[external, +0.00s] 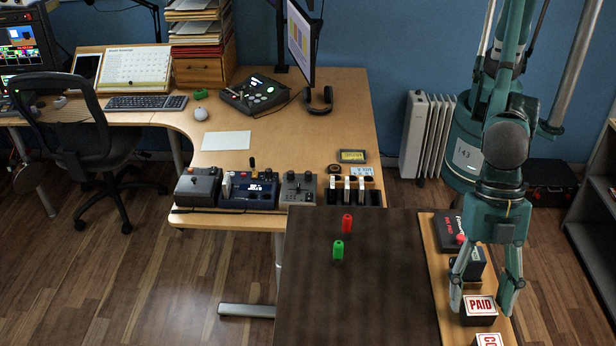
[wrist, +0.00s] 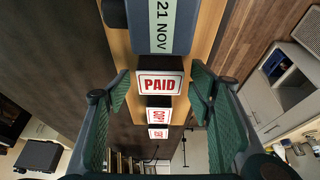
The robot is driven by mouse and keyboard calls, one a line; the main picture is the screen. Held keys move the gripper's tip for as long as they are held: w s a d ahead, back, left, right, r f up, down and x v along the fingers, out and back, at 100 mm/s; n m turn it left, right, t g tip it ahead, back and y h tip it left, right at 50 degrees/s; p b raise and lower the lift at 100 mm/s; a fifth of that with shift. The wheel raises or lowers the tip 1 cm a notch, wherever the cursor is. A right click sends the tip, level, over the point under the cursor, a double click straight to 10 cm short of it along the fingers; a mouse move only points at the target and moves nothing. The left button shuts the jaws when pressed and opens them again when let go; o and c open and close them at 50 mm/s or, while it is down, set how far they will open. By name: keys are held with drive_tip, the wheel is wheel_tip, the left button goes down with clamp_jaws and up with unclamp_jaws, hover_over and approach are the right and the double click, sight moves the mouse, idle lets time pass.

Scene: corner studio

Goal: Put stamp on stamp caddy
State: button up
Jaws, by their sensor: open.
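A dark block labelled PAID in red (external: 480,306), which looks like a stamp, sits on a pale wooden strip (external: 443,290). In the wrist view the PAID block (wrist: 160,82) lies between my fingers. My gripper (external: 482,292) points down around it, open, with a finger to either side; contact cannot be told. More labelled blocks follow in line: one reading COPY (wrist: 159,115), then a partly seen one (wrist: 158,133). I cannot tell which object is the caddy.
A date block reading 21 NOV (wrist: 162,22) sits beside the PAID block. A black box with a red button (external: 446,228) stands farther back on the strip. The dark tabletop (external: 350,300) is mostly clear. Control boxes (external: 248,190) line the wooden desk's front edge.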

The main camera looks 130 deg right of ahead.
drive_tip(key=v, duration=1.1)
idle(0.6)
drive_tip(key=s+d+r+m+t, duration=0.1)
drive_tip(key=s+d+r, duration=0.3)
drive_tip(key=s+d, duration=0.3)
drive_tip(key=s+d+r+m+h, duration=0.1)
drive_tip(key=s+d+r+m, duration=0.15)
drive_tip(key=s+d, duration=0.4)
drive_tip(key=s+d+r+m+t, duration=0.1)
drive_tip(key=s+d+r, duration=0.3)
drive_tip(key=d, duration=0.5)
drive_tip(key=s+d+f+m+t+h, duration=0.1)
drive_tip(key=s+d+f+m, duration=0.1)
drive_tip(key=s+d, duration=0.5)
drive_tip(key=s+d+f+m+t+h, duration=0.1)
drive_tip(key=s+d+f+m, duration=0.1)
drive_tip(key=s+d, duration=0.6)
drive_tip(key=s+f, duration=0.1)
drive_tip(key=s, duration=0.5)
drive_tip(key=shift+s+d, duration=0.2)
drive_tip(key=shift+s, duration=0.2)
